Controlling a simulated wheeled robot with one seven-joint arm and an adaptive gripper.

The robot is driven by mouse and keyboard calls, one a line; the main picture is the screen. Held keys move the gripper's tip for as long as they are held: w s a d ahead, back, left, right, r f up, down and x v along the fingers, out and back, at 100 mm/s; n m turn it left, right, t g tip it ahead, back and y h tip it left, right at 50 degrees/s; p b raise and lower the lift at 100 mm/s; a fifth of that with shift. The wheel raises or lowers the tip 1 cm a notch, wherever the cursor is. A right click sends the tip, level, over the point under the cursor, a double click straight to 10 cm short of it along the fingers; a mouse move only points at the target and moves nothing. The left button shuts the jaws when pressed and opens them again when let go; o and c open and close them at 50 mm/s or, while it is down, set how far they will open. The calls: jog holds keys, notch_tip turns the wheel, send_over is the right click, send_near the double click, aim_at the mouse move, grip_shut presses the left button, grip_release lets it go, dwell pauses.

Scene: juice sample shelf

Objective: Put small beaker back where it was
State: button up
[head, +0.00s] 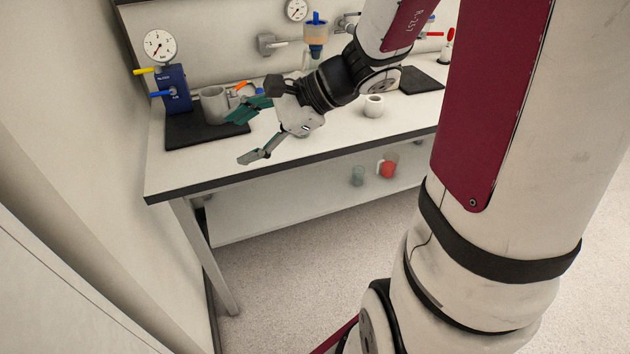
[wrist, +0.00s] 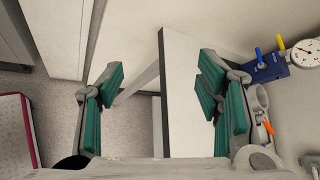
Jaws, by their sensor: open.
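A small clear beaker (head: 357,176) stands on the lower shelf (head: 290,212) under the bench. A larger beaker with red contents (head: 388,166) stands right of it on the same shelf. My gripper (head: 248,133) is open and empty above the left part of the bench top, up and to the left of the small beaker. In the wrist view its teal-padded fingers (wrist: 160,82) are spread wide, with the bench's front edge between them. Neither beaker shows in the wrist view.
The bench top (head: 190,172) holds a dark mat with a blue gauge device (head: 174,90) and a grey jug (head: 212,106) behind my gripper. A white cup (head: 374,106) stands to the right. The lower shelf's left part is clear. A wall is at left.

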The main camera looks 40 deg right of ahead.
jog(key=s+a+r+n+g+h, duration=0.1)
jog(key=s+a+n+g+h, duration=0.15)
jog(key=s+n, duration=0.4)
jog(key=s+a+r+n+g+h, duration=0.1)
jog(key=s+a+n+g, duration=0.1)
jog(key=s+a+n, duration=0.45)
jog(key=s+d+r+n+h, duration=0.2)
jog(key=s+d+n+h, duration=0.3)
jog(key=s+d+n, duration=0.1)
jog(key=shift+s+d+t, duration=0.45)
jog(key=shift+s+d, duration=0.4)
jog(key=shift+d, duration=0.1)
